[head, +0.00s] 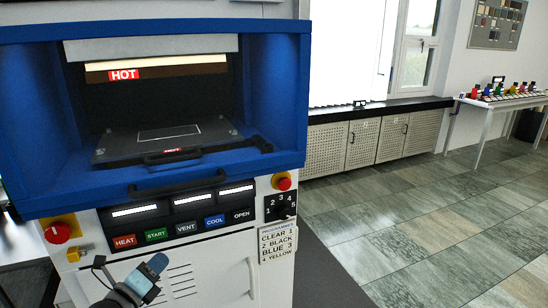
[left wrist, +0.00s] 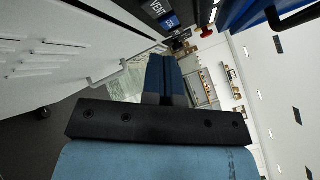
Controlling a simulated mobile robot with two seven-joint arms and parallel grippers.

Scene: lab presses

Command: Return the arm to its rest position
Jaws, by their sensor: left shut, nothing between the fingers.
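My left gripper (head: 155,266) is low in the head view, in front of the white lower body of the lab press, below the row of buttons. Its blue fingers (left wrist: 164,78) are together and empty in the left wrist view. The fingertips stand apart from the HEAT button (head: 124,241) and the START button (head: 156,235). The press (head: 290,90) has a blue frame around an open chamber with a "HOT" label. A dark plate (head: 120,150) lies inside it. My right gripper is not in view.
A dial (head: 281,206) and red knobs (head: 57,232) sit on the press front. A black handle bar (head: 180,186) runs across the blue frame. A low cabinet (head: 375,140) and a table (head: 500,100) with coloured items stand farther back. The tiled floor at right is clear.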

